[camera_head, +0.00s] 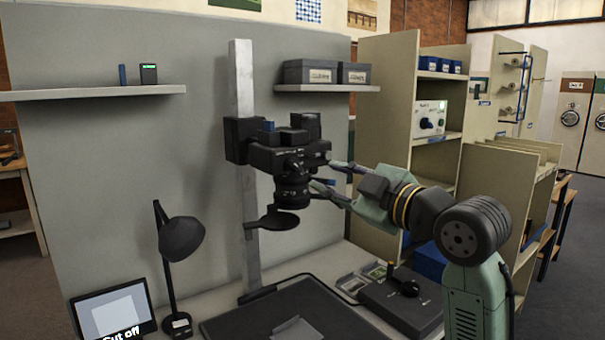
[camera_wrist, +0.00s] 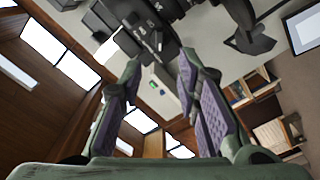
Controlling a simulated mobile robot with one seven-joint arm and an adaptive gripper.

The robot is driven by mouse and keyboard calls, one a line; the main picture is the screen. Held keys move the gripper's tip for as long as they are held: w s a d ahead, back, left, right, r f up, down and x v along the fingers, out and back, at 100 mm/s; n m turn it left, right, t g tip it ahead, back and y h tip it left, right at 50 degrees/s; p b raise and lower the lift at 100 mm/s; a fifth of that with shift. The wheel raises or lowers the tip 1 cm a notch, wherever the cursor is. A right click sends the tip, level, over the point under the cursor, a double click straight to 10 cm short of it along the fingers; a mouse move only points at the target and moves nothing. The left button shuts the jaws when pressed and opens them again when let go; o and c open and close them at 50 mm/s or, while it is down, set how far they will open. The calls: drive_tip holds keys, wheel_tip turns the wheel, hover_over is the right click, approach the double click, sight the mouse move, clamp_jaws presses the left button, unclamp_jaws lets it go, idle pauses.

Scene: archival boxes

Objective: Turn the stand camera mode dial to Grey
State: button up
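The black stand camera (camera_head: 270,155) is mounted on a pale upright column, with its lens (camera_head: 292,192) pointing down. It also shows in the wrist view (camera_wrist: 130,22) at the top, just beyond my fingertips. Small knobs and marks show on its body, but I cannot tell which is the mode dial or read its setting. My gripper (camera_head: 325,177) is at the right side of the camera, its fingers spread and pointing left towards it. In the wrist view my gripper (camera_wrist: 160,66) is open with nothing between the purple-padded fingers. I cannot tell whether a fingertip touches the camera.
A black desk lamp (camera_head: 180,240) and a screen (camera_head: 112,310) stand at the lower left. A dark control box (camera_head: 400,305) with a knob lies below my arm. A round black plate (camera_head: 272,220) sticks out below the lens. Shelves (camera_head: 325,88) hold boxes behind.

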sight(299, 168)
drive_tip(key=p+x, duration=0.3)
drive_tip(key=x, duration=0.7)
drive_tip(key=shift+w+a+f, duration=0.1)
drive_tip(key=shift+w+f, duration=0.1)
drive_tip(key=shift+w, duration=0.15)
drive_tip(key=shift+c, duration=0.6)
clamp_jaws()
